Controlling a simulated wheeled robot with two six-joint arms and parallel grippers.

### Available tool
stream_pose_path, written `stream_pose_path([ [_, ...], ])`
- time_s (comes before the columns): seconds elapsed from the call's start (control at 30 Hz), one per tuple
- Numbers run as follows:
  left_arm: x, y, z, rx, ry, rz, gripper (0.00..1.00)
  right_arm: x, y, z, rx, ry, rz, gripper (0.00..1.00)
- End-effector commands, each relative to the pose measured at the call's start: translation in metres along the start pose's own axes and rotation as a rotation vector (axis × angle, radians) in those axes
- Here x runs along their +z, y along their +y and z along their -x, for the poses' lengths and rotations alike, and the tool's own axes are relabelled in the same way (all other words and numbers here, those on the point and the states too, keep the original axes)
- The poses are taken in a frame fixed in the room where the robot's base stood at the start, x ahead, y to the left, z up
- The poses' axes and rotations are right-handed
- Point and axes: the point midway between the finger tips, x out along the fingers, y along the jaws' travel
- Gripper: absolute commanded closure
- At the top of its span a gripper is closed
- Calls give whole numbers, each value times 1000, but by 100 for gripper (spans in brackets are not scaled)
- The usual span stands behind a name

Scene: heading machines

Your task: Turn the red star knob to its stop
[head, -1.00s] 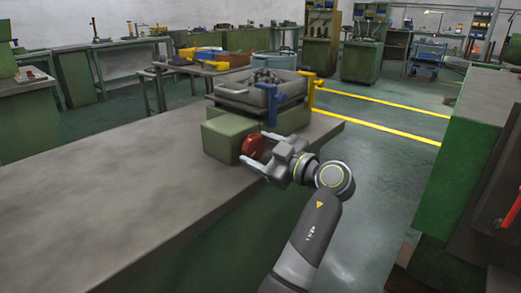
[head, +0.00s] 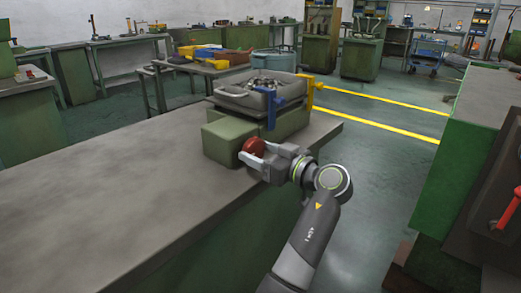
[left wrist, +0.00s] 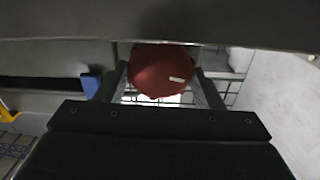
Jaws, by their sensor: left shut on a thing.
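The red star knob (head: 254,147) sits on the front face of the green machine block (head: 222,143) at the edge of the grey bench. My left gripper (head: 253,153) reaches in from the right and is shut on the knob, one finger on each side. In the left wrist view the knob (left wrist: 160,70) lies between the two fingers, with a pale mark on its face right of centre. The knob's shaft is hidden. My right gripper is in neither view.
A grey tray (head: 240,98) of small metal parts tops the machine, with a blue bracket (head: 271,110) and a yellow bracket (head: 309,92) beside it. The bench top (head: 100,205) to the left is bare. A red handle (head: 510,208) shows on a green machine at the right edge.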

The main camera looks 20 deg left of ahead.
Motion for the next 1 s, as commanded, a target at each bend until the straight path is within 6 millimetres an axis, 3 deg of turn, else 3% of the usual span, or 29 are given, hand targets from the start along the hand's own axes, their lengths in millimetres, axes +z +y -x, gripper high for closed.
stream_pose_path([
  [0.27, -1, 0, 0, 0, 1, -78, 62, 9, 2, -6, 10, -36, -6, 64],
  [0.7, -1, 0, 0, 0, 1, -88, 62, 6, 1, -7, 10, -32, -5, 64],
  [0.73, -1, 0, 0, 0, 1, -88, 36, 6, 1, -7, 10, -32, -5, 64],
  [0.87, -1, 0, 0, 0, 1, -88, 19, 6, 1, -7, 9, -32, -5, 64],
  [1.0, -1, 0, 0, -1, 0, -88, 17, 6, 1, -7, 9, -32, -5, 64],
])
